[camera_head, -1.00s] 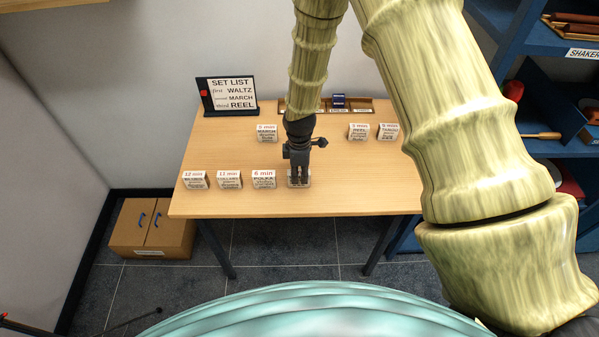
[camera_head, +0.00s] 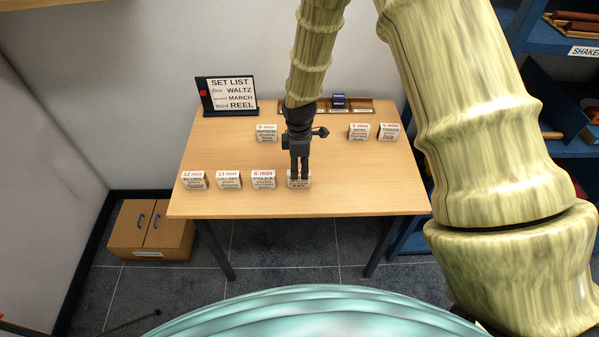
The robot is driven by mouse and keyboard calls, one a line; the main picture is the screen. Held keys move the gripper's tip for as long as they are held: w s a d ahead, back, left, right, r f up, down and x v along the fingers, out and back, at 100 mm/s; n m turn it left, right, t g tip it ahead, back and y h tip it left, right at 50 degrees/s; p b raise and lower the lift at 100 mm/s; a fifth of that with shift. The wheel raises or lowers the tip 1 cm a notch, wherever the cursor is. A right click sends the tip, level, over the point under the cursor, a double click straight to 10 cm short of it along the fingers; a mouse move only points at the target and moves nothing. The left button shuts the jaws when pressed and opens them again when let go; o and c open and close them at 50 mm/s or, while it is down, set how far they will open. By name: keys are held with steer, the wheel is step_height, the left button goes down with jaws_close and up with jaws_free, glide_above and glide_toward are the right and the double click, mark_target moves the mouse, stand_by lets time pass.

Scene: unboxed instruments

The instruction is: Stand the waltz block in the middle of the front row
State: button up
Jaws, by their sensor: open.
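My gripper (camera_head: 299,174) points down at the right end of the front row of white blocks. Its fingers are open, just above or at the top of a white block (camera_head: 299,184). That block stands near the table's front edge, and the fingers hide part of its label, so I cannot read whether it says waltz. To its left in the same row stand a polka block (camera_head: 263,180), an 11 min block (camera_head: 228,180) and a 12 min block (camera_head: 194,180). No other block legibly reads waltz.
On the wooden table (camera_head: 370,195), a march block (camera_head: 267,133), a reel block (camera_head: 359,132) and a tango block (camera_head: 388,132) stand farther back. Behind are a set list sign (camera_head: 230,95) and a wooden rack (camera_head: 361,104) holding a dark blue item (camera_head: 338,100). The front right is clear.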

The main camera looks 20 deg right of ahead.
mark_target(299, 173)
step_height(299, 173, up, 8)
steer(key=b, duration=0.2)
steer(key=shift+r, duration=0.15)
